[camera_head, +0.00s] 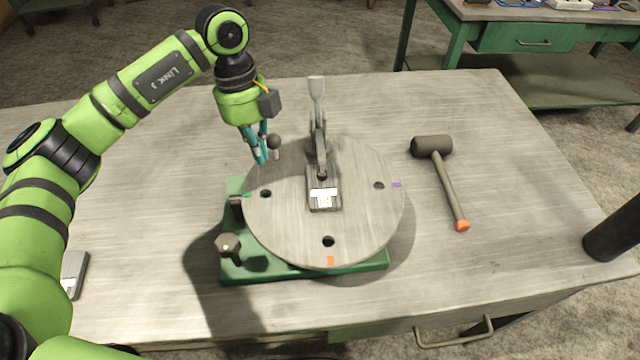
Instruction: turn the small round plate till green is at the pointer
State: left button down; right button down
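The round grey plate (360,224) lies on a green base (240,268) on the workbench. Its rim shows an orange mark (330,260) at the front and a purple mark (397,185) at the right. A small green patch (247,195) shows at the left rim, beside a small grey block (236,201) that may be the pointer. A dark ball knob (274,142) stands at the plate's far left edge. My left gripper (262,158) points down just left of this knob; its teal fingers look close together and their gap is unclear. My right gripper is out of view.
A grey toggle clamp (318,130) stands upright over a dark block with a white label (324,197) on the plate. A mallet (444,180) lies to the right.

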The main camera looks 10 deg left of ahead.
pick_arm(q)
jog(key=shift+s, duration=0.2)
jog(key=shift+s+a, duration=0.15)
jog(key=shift+s, duration=0.2)
jog(key=shift+r, duration=0.1)
notch_tip(320, 180, up, 9)
jog(key=p, duration=0.7)
jog(key=shift+f, duration=0.2)
